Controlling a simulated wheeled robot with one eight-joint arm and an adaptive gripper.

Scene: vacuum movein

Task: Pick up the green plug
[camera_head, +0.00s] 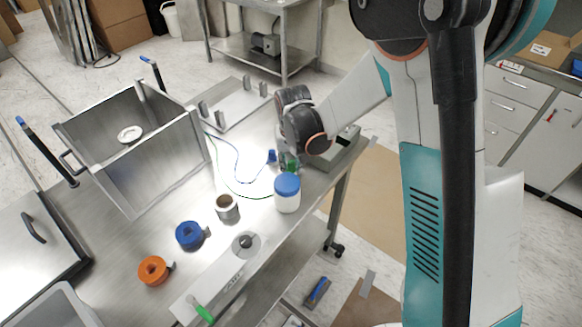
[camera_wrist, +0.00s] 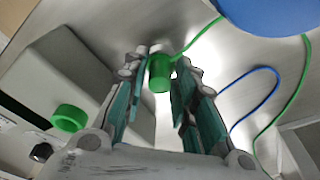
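The green plug (camera_wrist: 159,74) is a small green cylinder with a thin green cable leaving its far end. In the wrist view it sits between the tips of my gripper's two fingers (camera_wrist: 162,72). The left finger looks very close to it, and a narrow gap shows at its right, so the fingers look open around it. In the head view my gripper (camera_head: 290,158) reaches down at the table's right end. The green plug (camera_head: 291,167) is partly hidden there.
A blue-lidded white jar (camera_head: 287,194) stands close in front of my gripper; its lid (camera_wrist: 270,14) fills the wrist view's upper right. A blue plug (camera_head: 271,156) lies at left. A grey box (camera_head: 345,150) with a green ring (camera_wrist: 69,118) stands beside my gripper.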

